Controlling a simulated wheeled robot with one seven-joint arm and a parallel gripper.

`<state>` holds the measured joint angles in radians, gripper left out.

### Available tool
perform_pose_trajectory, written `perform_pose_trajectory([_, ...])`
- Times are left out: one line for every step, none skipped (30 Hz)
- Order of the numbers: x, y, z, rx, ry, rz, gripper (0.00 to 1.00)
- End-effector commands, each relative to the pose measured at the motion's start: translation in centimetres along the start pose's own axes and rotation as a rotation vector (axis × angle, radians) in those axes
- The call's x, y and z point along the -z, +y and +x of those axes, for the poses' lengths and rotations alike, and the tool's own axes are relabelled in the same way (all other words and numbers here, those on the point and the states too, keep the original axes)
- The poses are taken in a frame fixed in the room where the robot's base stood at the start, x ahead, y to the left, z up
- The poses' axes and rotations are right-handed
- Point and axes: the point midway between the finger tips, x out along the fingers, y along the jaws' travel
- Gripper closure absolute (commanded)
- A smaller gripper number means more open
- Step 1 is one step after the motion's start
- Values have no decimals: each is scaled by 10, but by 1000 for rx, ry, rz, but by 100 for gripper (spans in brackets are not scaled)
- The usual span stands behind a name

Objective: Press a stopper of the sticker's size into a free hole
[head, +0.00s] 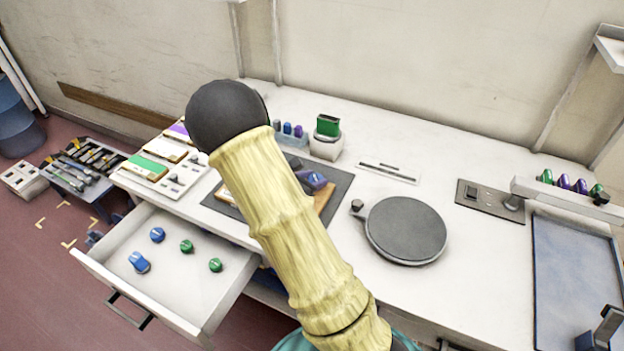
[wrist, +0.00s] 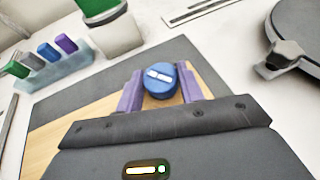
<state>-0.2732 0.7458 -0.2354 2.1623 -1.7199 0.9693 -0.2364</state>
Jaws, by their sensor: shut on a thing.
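My gripper (wrist: 158,95) has purple fingers closed on the two sides of a blue stopper (wrist: 161,84), which has a white mark on its top. The held stopper is above or on a wooden board (wrist: 75,128); contact cannot be told. In the head view my gripper (head: 313,180) is partly hidden behind my arm, over the same board (head: 326,199). Two blue stoppers (head: 157,234) and two green stoppers (head: 186,246) are in the open drawer (head: 190,295). I cannot make out the sticker or a free hole in the board.
A dark mat (head: 222,207) lies under the board. A round dark plate (head: 405,230) is to the right. A rack of coloured pieces (wrist: 52,70) and a white holder with a green block (head: 327,147) stand behind. The open drawer juts out at front left.

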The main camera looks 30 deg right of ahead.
Motion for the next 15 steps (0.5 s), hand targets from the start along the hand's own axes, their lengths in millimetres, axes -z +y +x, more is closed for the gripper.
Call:
perform_pose_trajectory([1, 0, 0, 0, 0, 0, 84])
perform_pose_trajectory([2, 0, 1, 0, 0, 0, 84])
perform_pose_trajectory([2, 0, 1, 0, 0, 0, 84])
perform_pose_trajectory([2, 0, 1, 0, 0, 0, 84])
perform_pose_trajectory([3, 0, 1, 0, 0, 0, 84])
perform_pose_trajectory([3, 0, 1, 0, 0, 0, 84])
perform_pose_trajectory([3, 0, 1, 0, 0, 0, 84])
perform_pose_trajectory([4, 0, 2, 0, 0, 0, 84])
perform_pose_trajectory([4, 0, 2, 0, 0, 0, 84])
perform_pose_trajectory([4, 0, 2, 0, 0, 0, 84])
perform_pose_trajectory([5, 0, 2, 0, 0, 0, 84])
perform_pose_trajectory([5, 0, 2, 0, 0, 0, 84])
perform_pose_trajectory([6, 0, 2, 0, 0, 0, 84])
perform_pose_trajectory([6, 0, 2, 0, 0, 0, 84])
perform_pose_trajectory([6, 0, 3, 0, 0, 0, 84])
